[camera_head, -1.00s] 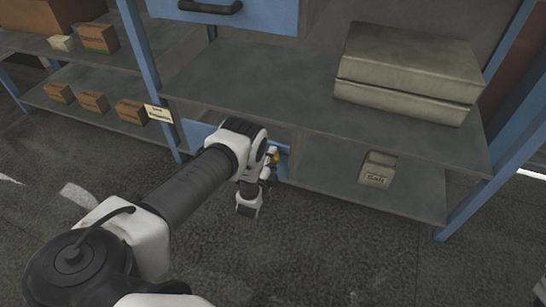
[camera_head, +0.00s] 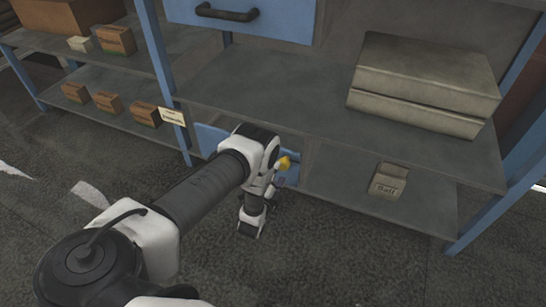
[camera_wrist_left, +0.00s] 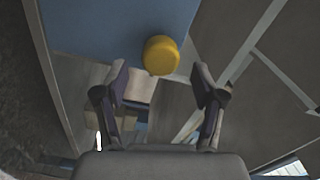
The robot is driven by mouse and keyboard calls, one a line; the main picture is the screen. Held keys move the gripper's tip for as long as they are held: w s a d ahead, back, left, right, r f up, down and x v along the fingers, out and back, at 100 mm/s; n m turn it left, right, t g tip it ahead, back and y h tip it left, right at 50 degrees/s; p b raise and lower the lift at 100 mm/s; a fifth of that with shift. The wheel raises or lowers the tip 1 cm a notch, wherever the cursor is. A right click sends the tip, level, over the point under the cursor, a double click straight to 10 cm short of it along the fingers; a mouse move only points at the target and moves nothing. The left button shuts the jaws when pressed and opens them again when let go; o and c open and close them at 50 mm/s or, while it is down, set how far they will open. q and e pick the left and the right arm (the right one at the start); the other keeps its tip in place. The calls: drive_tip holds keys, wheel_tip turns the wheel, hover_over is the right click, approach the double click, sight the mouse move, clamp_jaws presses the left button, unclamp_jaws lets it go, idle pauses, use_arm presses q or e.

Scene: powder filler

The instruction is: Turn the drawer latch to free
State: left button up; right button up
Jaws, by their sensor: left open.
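The yellow latch knob (camera_head: 285,163) shows beside my left wrist in the head view, at the right side of the low blue drawer (camera_head: 209,137). In the left wrist view the round yellow knob (camera_wrist_left: 161,55) stands out from the blue drawer front (camera_wrist_left: 100,27). My left gripper (camera_wrist_left: 161,78) is open, with one finger on each side below the knob. The knob lies just past the line of the fingertips, and I see no contact. In the head view my arm hides much of the drawer, and the fingers are hard to make out. My right gripper is not in view.
Above is a grey shelf (camera_head: 270,85) with beige boxes (camera_head: 425,85) on it. A small salt box (camera_head: 388,181) stands on the lower shelf to the right. A blue drawer with a dark handle (camera_head: 228,12) is higher up. The floor in front is clear.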

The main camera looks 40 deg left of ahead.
use_arm(q)
drive_tip(key=v, duration=0.7)
